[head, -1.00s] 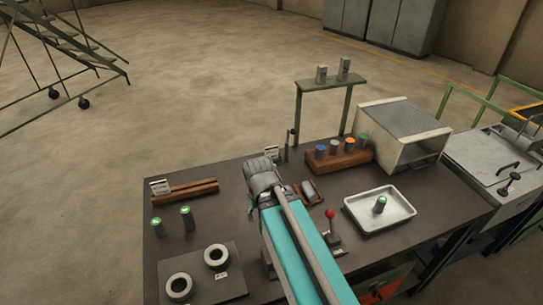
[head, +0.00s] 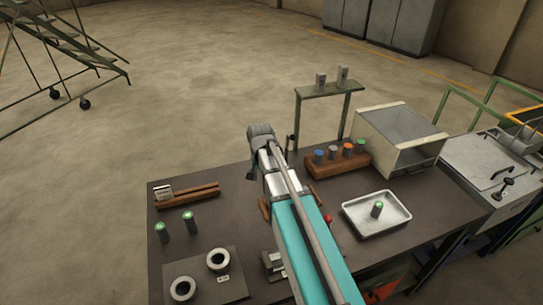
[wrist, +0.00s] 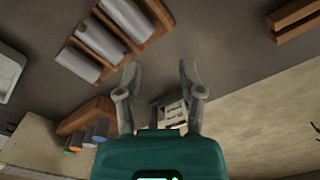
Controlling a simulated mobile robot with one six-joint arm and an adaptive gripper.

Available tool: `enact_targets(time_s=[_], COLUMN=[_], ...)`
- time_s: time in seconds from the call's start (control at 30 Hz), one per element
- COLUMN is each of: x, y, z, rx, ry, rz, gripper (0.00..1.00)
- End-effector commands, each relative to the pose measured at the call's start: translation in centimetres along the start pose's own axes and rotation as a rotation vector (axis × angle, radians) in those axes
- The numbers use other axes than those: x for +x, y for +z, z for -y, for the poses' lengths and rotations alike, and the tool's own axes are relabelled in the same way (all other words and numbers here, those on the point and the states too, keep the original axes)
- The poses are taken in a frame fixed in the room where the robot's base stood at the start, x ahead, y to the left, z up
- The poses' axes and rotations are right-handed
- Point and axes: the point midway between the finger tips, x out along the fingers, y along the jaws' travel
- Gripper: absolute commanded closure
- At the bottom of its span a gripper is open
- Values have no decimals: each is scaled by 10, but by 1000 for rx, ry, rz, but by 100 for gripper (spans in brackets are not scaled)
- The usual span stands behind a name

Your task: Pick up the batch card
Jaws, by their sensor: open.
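My gripper (wrist: 160,70) is open in the wrist view, with nothing between its fingertips. Another white printed card (head: 163,193) stands by the wooden rails at the table's left; I cannot tell which is the batch card.
A wooden holder with grey cylinders (wrist: 105,38) lies close to the fingers. The block with coloured cylinders (head: 338,164), a metal box (head: 400,135), a green stand (head: 329,90) and a white tray (head: 376,229) stand to the right. Green-topped cylinders (head: 190,222) stand at left.

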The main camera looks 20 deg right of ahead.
Motion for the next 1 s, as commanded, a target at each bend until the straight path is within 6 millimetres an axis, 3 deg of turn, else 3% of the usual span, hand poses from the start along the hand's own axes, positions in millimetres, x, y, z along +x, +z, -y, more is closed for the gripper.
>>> enact_targets(time_s=[0.03,0.1,0.4,0.5,0.7,1.0], x=[-12,-20,-53,-61,-69,-68], y=[-28,-55,-166,-196,-227,-230], z=[9,13,25,25,24,23], rx=[73,185,651,779,931,958], ry=[0,0,0,0,0,-1], rz=[0,0,0,0,1,0], gripper=[50,50,50,50,50,50])
